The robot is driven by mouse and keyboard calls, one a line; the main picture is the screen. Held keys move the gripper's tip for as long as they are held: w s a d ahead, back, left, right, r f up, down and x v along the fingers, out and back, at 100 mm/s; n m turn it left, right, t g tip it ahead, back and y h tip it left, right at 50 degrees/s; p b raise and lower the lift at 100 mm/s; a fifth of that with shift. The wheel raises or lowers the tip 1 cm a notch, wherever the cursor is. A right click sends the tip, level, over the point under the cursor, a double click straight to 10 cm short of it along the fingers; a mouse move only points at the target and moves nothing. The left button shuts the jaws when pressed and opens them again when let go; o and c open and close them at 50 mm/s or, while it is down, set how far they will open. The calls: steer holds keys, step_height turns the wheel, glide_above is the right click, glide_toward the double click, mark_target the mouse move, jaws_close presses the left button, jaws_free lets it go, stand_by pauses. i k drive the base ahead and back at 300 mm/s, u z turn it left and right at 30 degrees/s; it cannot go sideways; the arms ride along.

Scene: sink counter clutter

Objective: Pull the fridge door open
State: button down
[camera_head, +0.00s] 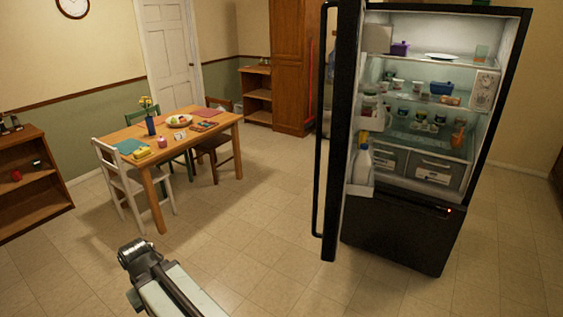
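The black fridge (395,228) stands at the right with its upper compartment exposed. Its door (345,130) stands wide open, swung out to the left and seen nearly edge-on. The long black handle (319,130) runs down the door's outer left side. Inside the door are shelves with a white bottle (362,165). Part of my arm, a pale link with a dark metal joint, shows at the bottom left, well apart from the door and handle in the picture. No gripper fingers show.
A wooden table (228,120) with chairs, food and a vase stands at the left. A low wooden shelf (30,205) is at the far left. The fridge shelves hold several containers. Tiled floor (260,230) is clear between table and fridge.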

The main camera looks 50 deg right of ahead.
mark_target(354, 36)
steer(key=u, duration=0.55)
steer(key=k, duration=1.75)
steer(key=z, duration=0.85)
steer(key=i, duration=1)
steer(key=u, duration=0.1)
